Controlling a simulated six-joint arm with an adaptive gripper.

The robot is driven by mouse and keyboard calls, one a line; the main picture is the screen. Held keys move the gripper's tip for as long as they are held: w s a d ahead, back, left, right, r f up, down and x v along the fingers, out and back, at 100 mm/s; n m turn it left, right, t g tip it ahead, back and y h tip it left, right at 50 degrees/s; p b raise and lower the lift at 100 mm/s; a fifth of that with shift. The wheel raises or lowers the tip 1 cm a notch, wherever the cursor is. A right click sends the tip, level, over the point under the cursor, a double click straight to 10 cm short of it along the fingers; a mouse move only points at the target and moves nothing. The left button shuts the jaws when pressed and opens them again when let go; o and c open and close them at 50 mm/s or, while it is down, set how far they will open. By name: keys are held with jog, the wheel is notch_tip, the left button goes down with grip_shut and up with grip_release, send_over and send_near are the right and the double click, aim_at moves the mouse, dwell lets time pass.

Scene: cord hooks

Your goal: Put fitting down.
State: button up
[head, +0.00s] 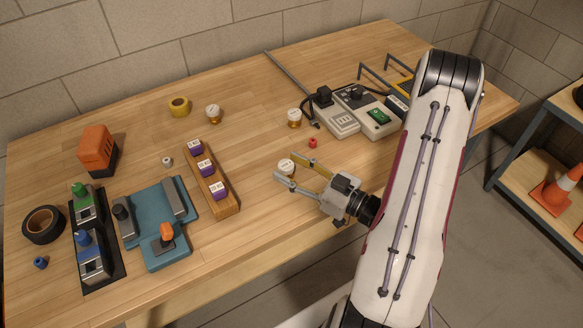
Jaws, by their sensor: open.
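My gripper (287,173) is open, low over the front middle of the table, with its fingers pointing left. A small round piece with a white top (285,166), which looks like a fitting, is at the fingertips, between or just beyond them. I cannot tell whether a finger touches it. It looks upright; its lower part is partly hidden by the fingers. Two similar white-topped pieces with brass-coloured lower parts stand apart on the table: one at the back middle (213,113) and one (294,117) left of the grey devices.
A wooden rack (226,208) with purple-and-white blocks and a blue fixture (160,255) stand left of my gripper. Grey devices (340,122) with a cord stand at the back right. A small red piece (312,142) lies behind my gripper. The table between rack and gripper is clear.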

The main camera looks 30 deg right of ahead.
aim_at(319, 191)
jog(key=shift+v, duration=1)
jog(key=shift+s+d+f, duration=0.15)
jog(key=shift+s+d, duration=0.35)
jog(key=shift+s, duration=0.05)
jog(key=shift+s+d+f, duration=0.15)
jog(key=shift+s+d, duration=0.35)
jog(key=shift+s, duration=0.1)
jog(key=shift+v, duration=1.35)
jog(key=shift+o, duration=0.6)
